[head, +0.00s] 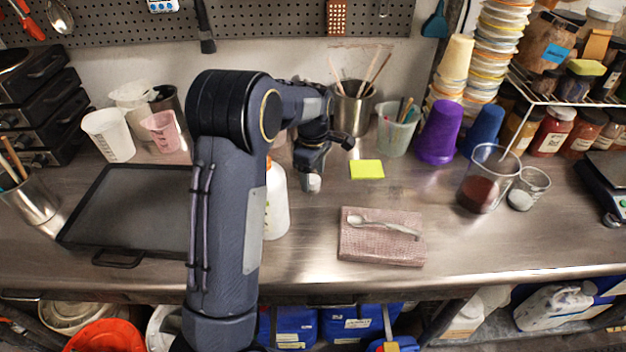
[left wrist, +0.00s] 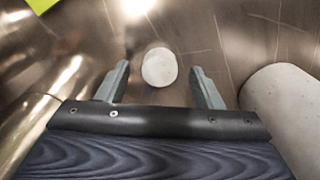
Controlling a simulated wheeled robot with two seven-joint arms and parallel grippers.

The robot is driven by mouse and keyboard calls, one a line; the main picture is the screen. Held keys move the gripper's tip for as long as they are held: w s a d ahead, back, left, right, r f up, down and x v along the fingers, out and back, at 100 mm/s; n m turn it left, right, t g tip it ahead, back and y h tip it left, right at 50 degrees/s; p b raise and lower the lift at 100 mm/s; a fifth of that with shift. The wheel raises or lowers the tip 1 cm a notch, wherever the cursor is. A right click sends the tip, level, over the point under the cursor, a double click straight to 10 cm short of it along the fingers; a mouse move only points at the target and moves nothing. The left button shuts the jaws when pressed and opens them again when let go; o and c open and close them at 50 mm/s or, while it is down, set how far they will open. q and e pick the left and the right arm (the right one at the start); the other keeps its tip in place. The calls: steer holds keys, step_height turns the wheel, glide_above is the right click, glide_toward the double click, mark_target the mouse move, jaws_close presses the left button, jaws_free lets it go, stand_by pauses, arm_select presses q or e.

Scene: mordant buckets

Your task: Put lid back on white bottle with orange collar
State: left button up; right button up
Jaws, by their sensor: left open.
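The white bottle (head: 277,208) stands on the steel bench, mostly hidden behind my left arm. A bit of its orange collar shows at the arm's edge. A small round white lid (head: 313,183) sits on the bench to the right of the bottle. My left gripper (head: 314,166) is over the lid, pointing down. In the left wrist view the lid (left wrist: 159,68) lies between the two open fingers, with a gap on each side. A large white rounded surface, likely the bottle (left wrist: 285,110), is at the right of that view. My right gripper is not in view.
A yellow sticky note (head: 367,169) and a pink folded cloth (head: 380,250) with a spoon lie to the right. A steel pot (head: 352,112) of sticks and a pale green cup (head: 396,135) stand behind. A dark tray (head: 135,215) is at left.

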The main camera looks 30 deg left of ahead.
arm_select(q)
steer(key=shift+f, duration=0.65)
steer(key=shift+c, duration=0.4)
steer(key=c, duration=1)
